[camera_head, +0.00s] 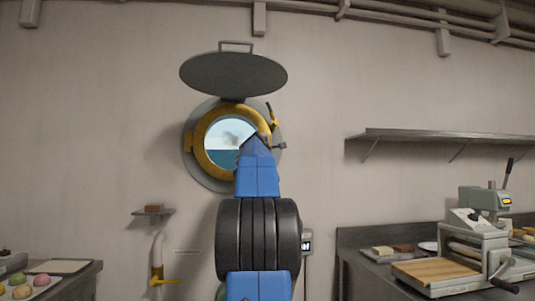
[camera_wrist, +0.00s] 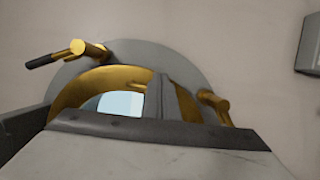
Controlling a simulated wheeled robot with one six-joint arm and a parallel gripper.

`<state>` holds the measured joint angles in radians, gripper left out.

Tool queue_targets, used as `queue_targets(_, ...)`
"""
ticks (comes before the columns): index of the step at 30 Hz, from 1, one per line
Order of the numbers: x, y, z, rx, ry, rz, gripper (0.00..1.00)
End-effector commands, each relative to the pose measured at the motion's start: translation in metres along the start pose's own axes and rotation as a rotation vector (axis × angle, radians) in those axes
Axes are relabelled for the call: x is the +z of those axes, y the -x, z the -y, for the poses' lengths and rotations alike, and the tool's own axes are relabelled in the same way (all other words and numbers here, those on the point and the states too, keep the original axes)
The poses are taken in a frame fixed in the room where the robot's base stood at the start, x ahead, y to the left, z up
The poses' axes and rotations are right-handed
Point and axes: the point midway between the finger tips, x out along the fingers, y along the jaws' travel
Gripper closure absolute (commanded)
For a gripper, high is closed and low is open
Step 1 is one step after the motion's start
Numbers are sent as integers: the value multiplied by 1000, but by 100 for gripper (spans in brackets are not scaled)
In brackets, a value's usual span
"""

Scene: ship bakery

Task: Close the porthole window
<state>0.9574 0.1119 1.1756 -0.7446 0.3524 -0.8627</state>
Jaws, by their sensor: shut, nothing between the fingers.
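The porthole window (camera_head: 198,143) is a brass ring around glass, set in a round grey wall flange (camera_head: 190,168). Sea and sky show through the glass. I cannot tell whether the ring sits fully flush with the flange. A brass fitting (camera_head: 188,142) is at its left and a dark-handled brass latch (camera_head: 271,115) at its upper right. In the wrist view the brass ring (camera_wrist: 75,90) is close, with a dark-handled latch (camera_wrist: 78,48) at upper left. My gripper (camera_wrist: 170,92) is shut and empty in front of the ring; my arm hides the ring's lower right.
A round grey cover (camera_head: 233,75) with a handle is raised above the porthole. A shelf (camera_head: 430,135) is on the wall at right. A counter with a machine (camera_head: 475,250) stands at lower right, and a table with a tray (camera_head: 62,267) at lower left.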

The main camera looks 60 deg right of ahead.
Motion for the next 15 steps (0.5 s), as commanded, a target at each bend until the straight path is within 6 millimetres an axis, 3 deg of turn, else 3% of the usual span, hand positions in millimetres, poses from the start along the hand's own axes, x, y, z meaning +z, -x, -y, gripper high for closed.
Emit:
queue_targets(6,-2,-15,0,1,0,0,100)
queue_targets(15,-2,-19,0,0,0,0,100)
